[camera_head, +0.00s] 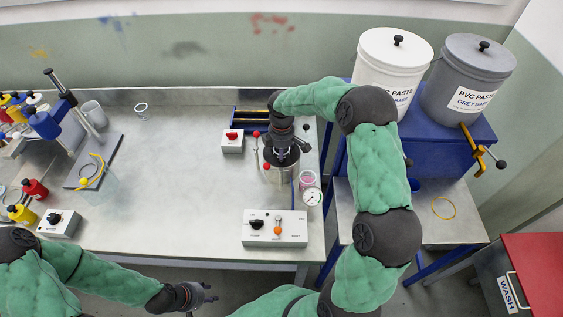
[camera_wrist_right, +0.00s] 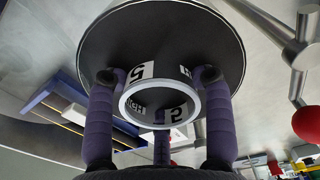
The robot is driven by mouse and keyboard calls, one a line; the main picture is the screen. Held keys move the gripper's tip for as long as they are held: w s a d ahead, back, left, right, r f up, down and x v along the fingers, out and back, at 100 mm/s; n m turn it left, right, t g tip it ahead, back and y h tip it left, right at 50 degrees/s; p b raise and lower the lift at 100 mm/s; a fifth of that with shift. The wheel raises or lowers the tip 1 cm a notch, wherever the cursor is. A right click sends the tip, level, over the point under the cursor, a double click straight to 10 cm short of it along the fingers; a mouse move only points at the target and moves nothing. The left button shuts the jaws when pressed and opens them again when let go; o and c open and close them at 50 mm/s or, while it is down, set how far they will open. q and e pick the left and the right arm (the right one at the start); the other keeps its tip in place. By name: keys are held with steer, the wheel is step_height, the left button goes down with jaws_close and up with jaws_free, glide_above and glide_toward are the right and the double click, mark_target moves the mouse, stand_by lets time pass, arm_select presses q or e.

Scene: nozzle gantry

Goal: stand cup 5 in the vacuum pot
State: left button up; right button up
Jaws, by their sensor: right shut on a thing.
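My right gripper (camera_head: 281,148) points down over the vacuum pot (camera_head: 279,176), a steel vessel with a dark round mouth near the bench's right end. In the right wrist view its purple fingers are shut around cup 5 (camera_wrist_right: 160,97), which has a pale ring rim and labels, one showing a 5. The pot's dark round mouth (camera_wrist_right: 160,30) spreads behind the cup. I cannot tell whether the cup touches the pot floor. In the head view the gripper mostly hides the cup. My left gripper (camera_head: 204,295) is empty, fingers apart, in front of the bench.
Red-knobbed clamps (camera_head: 267,166) stand beside the pot. A gauge (camera_head: 312,197) and a pink-filled cup (camera_head: 307,179) sit at its right. A control box (camera_head: 275,229) lies in front, a red-switch box (camera_head: 233,141) at left. The middle bench is clear.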

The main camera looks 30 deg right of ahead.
steer(key=shift+f+b, duration=0.3)
steer(key=shift+f, duration=1.7)
steer(key=shift+f, duration=0.2)
steer(key=o, duration=1.1)
steer(key=shift+c, duration=0.2)
steer(key=shift+r, duration=0.1)
step_height(320, 180, up, 12)
steer(key=p, duration=0.2)
